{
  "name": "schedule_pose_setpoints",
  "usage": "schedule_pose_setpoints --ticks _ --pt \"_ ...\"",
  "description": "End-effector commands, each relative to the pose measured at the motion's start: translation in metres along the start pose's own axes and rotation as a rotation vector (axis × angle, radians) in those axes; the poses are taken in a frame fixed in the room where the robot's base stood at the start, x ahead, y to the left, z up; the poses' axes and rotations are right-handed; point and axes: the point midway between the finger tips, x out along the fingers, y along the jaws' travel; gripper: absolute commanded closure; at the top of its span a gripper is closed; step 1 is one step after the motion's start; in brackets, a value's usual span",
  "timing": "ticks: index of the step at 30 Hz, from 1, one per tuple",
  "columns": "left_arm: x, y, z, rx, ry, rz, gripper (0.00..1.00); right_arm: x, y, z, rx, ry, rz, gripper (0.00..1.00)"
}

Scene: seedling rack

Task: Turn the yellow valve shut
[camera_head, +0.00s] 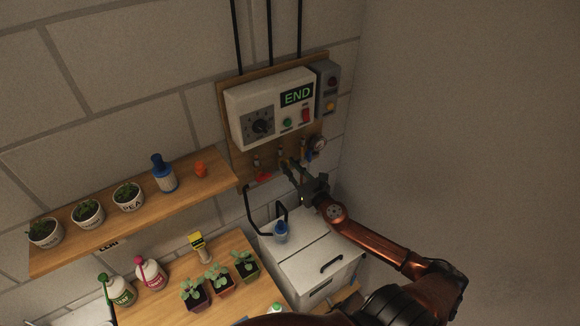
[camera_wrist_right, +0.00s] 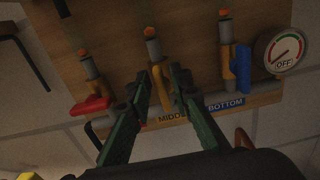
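The middle valve (camera_wrist_right: 153,50), above the MIDDLE label, has a brass-yellow body. A yellow handle part (camera_wrist_right: 161,86) shows low on it, partly hidden by my fingers. My right gripper (camera_wrist_right: 160,84) is open, with one green finger on each side of this handle part; I cannot tell whether either finger touches it. In the head view my right gripper (camera_head: 291,167) is at the valve row below the control box and covers most of the middle valve. My left gripper is not in view.
A red-handled valve (camera_wrist_right: 92,107) is to the left and a blue-handled valve (camera_wrist_right: 243,61) to the right, close to my fingers. A gauge (camera_wrist_right: 281,50) reads OFF. A control box (camera_head: 270,108) is above. A white cabinet (camera_head: 312,258) and a potted-plant shelf (camera_head: 150,215) are nearby.

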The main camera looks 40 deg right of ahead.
Motion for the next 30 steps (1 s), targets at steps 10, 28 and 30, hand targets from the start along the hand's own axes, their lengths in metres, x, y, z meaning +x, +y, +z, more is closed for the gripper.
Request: schedule_pose_setpoints --ticks 10,28,30 --pt "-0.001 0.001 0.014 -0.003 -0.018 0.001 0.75 0.000 0.000 0.000 0.000 0.000 0.000 1.00" --pt "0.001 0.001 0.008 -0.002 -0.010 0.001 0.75 0.000 -0.002 0.000 0.114 -0.001 -0.002 1.00" --pt "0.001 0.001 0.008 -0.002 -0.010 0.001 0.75 0.000 -0.003 0.000 0.164 -0.001 -0.002 1.00"
